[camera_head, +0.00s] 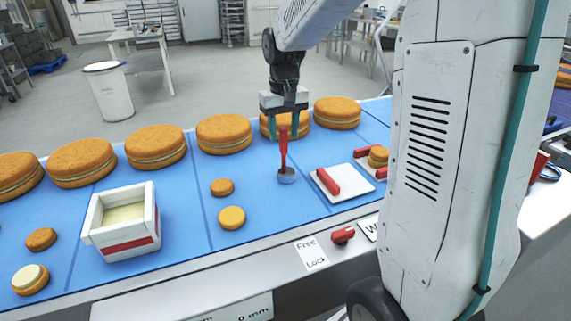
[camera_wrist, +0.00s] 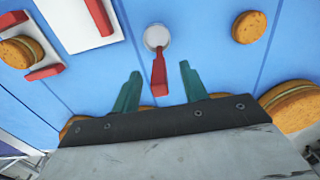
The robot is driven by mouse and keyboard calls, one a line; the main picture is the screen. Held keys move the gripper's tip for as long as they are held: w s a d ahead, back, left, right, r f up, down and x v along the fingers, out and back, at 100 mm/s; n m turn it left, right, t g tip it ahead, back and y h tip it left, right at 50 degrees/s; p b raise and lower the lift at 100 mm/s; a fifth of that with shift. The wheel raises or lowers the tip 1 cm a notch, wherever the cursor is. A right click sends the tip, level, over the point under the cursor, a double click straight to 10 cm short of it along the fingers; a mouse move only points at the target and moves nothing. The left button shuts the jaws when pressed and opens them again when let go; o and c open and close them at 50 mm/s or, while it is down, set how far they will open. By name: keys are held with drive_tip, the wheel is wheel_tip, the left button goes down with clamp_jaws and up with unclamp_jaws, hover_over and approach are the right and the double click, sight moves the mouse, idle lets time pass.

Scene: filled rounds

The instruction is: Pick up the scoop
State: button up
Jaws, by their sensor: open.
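My gripper (camera_head: 284,135) is open, with teal fingers, above and around the top of the handle in the head view. In the wrist view my gripper (camera_wrist: 160,82) has a finger on each side of the handle, apart from it. Contact is not visible.
Large filled rounds (camera_head: 225,133) line the far edge of the blue surface (camera_head: 185,225). A white box (camera_head: 148,236) of cream stands left. Small rounds (camera_head: 232,217) lie between it and the scoop. A white plate (camera_head: 349,192) with a red bar lies right of the scoop.

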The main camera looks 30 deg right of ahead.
sight(285, 154)
drive_tip(key=f, duration=0.4)
drive_tip(key=shift+w+d+f, duration=0.1)
drive_tip(key=shift+d+f, duration=0.1)
drive_tip(key=shift+f, duration=0.05)
drive_tip(key=shift+c, duration=0.3)
clamp_jaws()
drive_tip(key=shift+r, duration=0.1)
drive_tip(key=shift+r, duration=0.5)
drive_tip(key=r, duration=0.2)
drive_tip(key=shift+s+a+r, duration=0.1)
drive_tip(key=shift+s+r, duration=0.2)
drive_tip(key=shift+s, duration=0.05)
drive_tip(key=s+a, duration=0.2)
drive_tip(key=s, duration=0.5)
drive_tip(key=s+a+r, duration=0.1)
drive_tip(key=s+a, duration=0.1)
drive_tip(key=s, duration=0.5)
drive_tip(key=shift+s+a+r, duration=0.15)
drive_tip(key=shift+s+a, duration=0.1)
drive_tip(key=shift+a, duration=0.15)
